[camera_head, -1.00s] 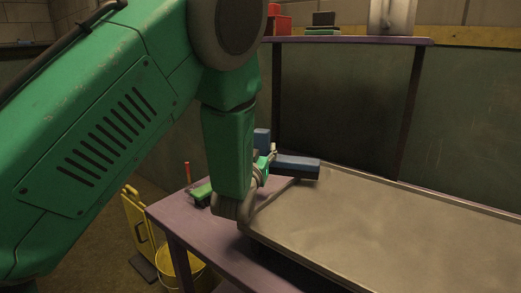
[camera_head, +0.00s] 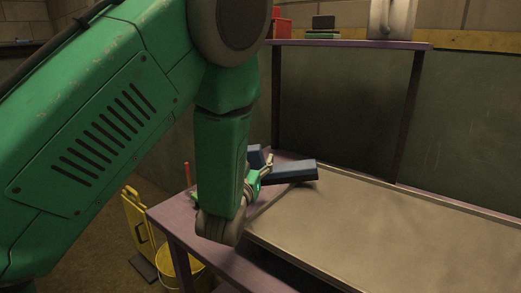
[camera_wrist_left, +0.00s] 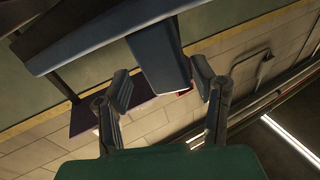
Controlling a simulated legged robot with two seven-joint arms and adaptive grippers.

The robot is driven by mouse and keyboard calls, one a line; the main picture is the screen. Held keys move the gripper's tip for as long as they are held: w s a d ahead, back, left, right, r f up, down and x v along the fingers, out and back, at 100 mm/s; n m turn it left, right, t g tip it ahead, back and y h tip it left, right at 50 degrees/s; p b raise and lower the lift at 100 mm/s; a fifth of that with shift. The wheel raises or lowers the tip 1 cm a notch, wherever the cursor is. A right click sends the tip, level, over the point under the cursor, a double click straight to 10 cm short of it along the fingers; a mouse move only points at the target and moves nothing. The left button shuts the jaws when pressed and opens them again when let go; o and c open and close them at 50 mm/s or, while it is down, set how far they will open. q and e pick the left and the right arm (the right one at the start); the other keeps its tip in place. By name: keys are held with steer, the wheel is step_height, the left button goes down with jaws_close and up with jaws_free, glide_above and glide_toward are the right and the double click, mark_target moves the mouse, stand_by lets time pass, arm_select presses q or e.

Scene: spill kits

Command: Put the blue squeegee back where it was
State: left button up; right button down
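The blue squeegee (camera_head: 291,172) shows beyond my left forearm in the head view, above the junction of the purple table and the metal tray. Part of it is hidden behind my wrist and fingers. My left gripper (camera_head: 262,176) is at the squeegee. In the left wrist view, its handle (camera_wrist_left: 162,62) lies between the two fingers (camera_wrist_left: 162,84), and its long dark-blue head (camera_wrist_left: 90,35) crosses beyond them. My right gripper is not in view.
The purple table (camera_head: 186,216) bears a wide metal tray (camera_head: 370,235), whose visible surface is clear. A yellow bucket (camera_head: 181,272) and yellow sign (camera_head: 138,222) stand on the floor at left. A raised purple shelf (camera_head: 350,44) at the back holds a red container (camera_head: 284,26).

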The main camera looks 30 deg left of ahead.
arm_select(q)
steer(key=v, duration=0.6)
steer(key=shift+s+p, duration=0.3)
steer(key=shift+f, duration=0.15)
